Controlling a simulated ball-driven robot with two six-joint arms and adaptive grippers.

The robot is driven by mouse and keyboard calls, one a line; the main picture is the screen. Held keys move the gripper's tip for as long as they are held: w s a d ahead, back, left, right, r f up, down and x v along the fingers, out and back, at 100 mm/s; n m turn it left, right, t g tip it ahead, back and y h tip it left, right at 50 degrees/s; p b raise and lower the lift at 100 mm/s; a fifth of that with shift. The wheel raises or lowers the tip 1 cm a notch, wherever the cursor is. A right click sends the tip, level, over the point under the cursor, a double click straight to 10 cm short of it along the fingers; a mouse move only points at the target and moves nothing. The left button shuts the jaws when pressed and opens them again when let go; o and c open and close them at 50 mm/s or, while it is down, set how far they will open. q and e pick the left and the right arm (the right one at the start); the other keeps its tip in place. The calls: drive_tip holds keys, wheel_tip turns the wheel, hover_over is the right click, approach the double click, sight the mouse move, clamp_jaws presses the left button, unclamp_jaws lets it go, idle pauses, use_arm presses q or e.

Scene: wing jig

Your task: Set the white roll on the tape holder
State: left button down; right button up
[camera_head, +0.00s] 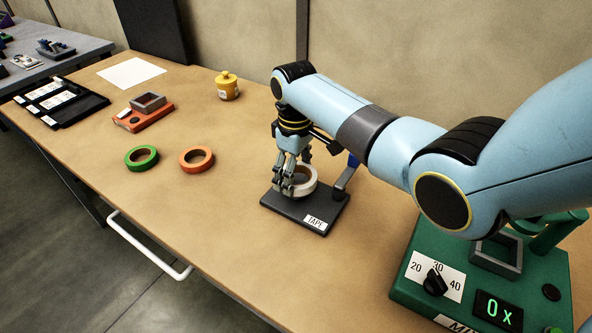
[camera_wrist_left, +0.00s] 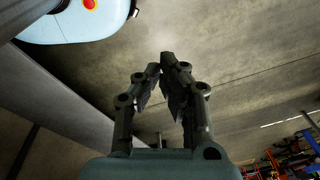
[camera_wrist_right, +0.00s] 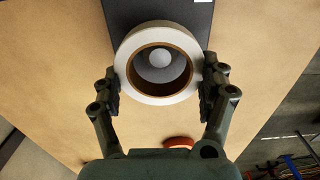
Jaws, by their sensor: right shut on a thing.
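The white roll (camera_head: 306,187) is a ring with a brown inner core, held level over the dark tape holder (camera_head: 326,211), whose base has a TAPE label. My right gripper (camera_head: 294,186) points down and is shut on the roll. In the right wrist view the roll (camera_wrist_right: 127,55) sits between the two fingers (camera_wrist_right: 162,85), pinched at its outer sides. The holder's pale round knob (camera_wrist_right: 160,57) shows through the roll's hole, off its middle. I cannot tell how far the roll is above the base. My left gripper (camera_wrist_left: 161,72) shows only in its wrist view, empty, its fingertips close together.
A green roll (camera_head: 133,165) and an orange roll (camera_head: 187,166) lie left of the holder. A green device with a dial (camera_head: 405,287) stands at right. A yellow pot (camera_head: 228,92) and an orange-based fixture (camera_head: 157,118) are farther back. The front middle table is clear.

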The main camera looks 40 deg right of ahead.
wheel_tip(320, 180, down, 3)
drive_tip(key=shift+r+b, duration=0.1)
drive_tip(key=shift+b, duration=1.05)
use_arm(q)
drive_tip(key=f, duration=0.1)
drive_tip(key=s+d+f, duration=0.1)
drive_tip(key=f, duration=0.1)
drive_tip(key=shift+s+d+f, duration=0.15)
drive_tip(key=shift+s+d, duration=0.1)
drive_tip(key=shift+s, duration=0.05)
drive_tip(key=shift+a, duration=0.3)
drive_tip(key=shift+w, duration=0.2)
drive_tip(key=shift+r+p, duration=0.7)
drive_tip(key=shift+r, duration=0.05)
use_arm(e)
drive_tip(key=shift+r, duration=0.1)
use_arm(q)
drive_tip(key=shift+f+b, duration=0.4)
drive_tip(key=shift+f, duration=0.05)
use_arm(e)
drive_tip(key=shift+f, duration=0.65)
drive_tip(key=o, duration=0.9)
drive_tip(key=shift+c, duration=0.2)
